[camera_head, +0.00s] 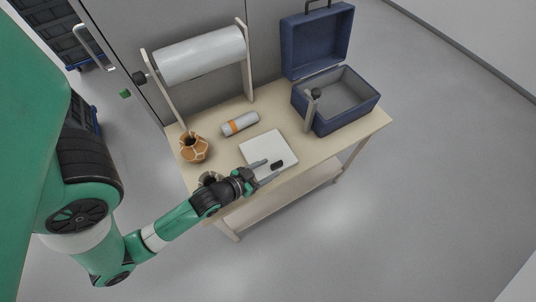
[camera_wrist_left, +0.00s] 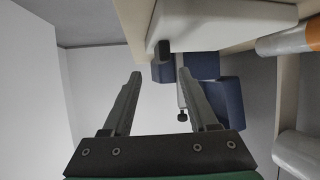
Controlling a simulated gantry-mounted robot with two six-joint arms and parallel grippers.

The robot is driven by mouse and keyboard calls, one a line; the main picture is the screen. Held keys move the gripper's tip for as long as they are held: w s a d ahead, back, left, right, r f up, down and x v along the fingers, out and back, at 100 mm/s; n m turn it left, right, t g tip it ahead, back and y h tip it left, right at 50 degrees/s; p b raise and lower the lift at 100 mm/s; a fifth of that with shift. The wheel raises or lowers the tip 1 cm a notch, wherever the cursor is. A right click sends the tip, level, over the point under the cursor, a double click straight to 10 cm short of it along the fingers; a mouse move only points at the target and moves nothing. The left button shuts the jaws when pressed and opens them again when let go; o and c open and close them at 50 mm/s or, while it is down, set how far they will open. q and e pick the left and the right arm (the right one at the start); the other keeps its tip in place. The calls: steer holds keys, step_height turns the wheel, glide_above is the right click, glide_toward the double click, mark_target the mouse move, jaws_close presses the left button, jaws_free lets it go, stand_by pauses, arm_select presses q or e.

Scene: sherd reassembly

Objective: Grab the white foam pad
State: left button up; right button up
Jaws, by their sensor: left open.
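The white foam pad (camera_head: 265,146) lies flat on the wooden table, near its front edge. It also shows across the top of the left wrist view (camera_wrist_left: 225,20). My left gripper (camera_head: 271,170) is open and empty at the table's front edge, close to the pad's near side. Its two fingers (camera_wrist_left: 160,74) are spread apart with nothing between them. Whether a fingertip touches the pad cannot be told. My right gripper is not in view.
An orange-brown cracked pot (camera_head: 194,148) stands left of the pad. A grey roll with an orange band (camera_head: 240,124) lies behind it. A large white roll (camera_head: 200,55) hangs on a wooden stand at the back. An open blue case (camera_head: 346,118) occupies the table's right side.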

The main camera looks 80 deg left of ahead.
mark_target(280, 162)
arm_select(q)
steer(key=b+x, duration=0.1)
steer(key=x, duration=0.4)
steer(key=shift+b, duration=0.35)
steer(key=shift+s+r, duration=0.1)
jaws_close()
